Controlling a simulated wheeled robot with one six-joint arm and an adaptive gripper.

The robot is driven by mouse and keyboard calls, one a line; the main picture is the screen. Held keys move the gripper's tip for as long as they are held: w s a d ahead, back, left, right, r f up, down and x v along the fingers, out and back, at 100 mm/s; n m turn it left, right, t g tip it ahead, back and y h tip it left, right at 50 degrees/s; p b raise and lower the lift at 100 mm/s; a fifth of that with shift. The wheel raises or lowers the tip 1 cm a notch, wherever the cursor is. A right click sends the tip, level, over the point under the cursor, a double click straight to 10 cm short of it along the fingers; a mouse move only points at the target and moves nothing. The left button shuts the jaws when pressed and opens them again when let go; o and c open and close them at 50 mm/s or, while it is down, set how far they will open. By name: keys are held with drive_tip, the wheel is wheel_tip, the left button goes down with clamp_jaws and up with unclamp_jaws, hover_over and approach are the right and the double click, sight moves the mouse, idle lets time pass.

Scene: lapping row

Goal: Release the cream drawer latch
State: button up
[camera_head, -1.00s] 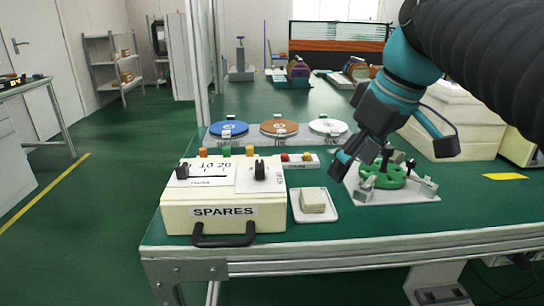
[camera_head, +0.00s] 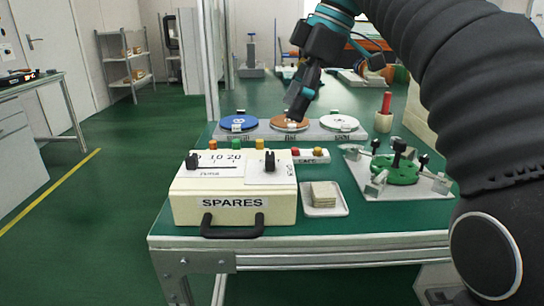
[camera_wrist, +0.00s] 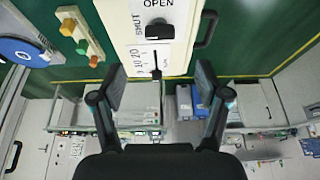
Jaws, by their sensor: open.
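The cream drawer unit (camera_head: 235,211) is a box labelled SPARES with a black handle (camera_head: 232,230) on its front. On its top is a black latch knob (camera_head: 270,162), by a plate. In the wrist view the knob (camera_wrist: 159,30) has OPEN printed above it and SHUT to its left. A second black knob (camera_head: 192,162) sits by a scale, also in the wrist view (camera_wrist: 156,73). My gripper (camera_head: 297,112) is open and empty, above and behind the box in the head view. Its fingers (camera_wrist: 160,85) show in the wrist view, apart from both knobs.
Behind the box are blue (camera_head: 238,123), brown (camera_head: 290,122) and white (camera_head: 339,122) discs. A row of coloured buttons (camera_head: 234,143) is closer. A tray with a pale block (camera_head: 324,195) and a green clamp fixture (camera_head: 394,170) stand to the right.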

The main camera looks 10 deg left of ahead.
sight(270, 156)
drive_tip(key=b+x, duration=0.2)
drive_tip(key=x, duration=0.7)
drive_tip(key=shift+a+f+b, duration=0.1)
drive_tip(key=shift+f+b, duration=0.25)
drive_tip(key=shift+f, duration=0.05)
drive_tip(key=c, duration=1.2)
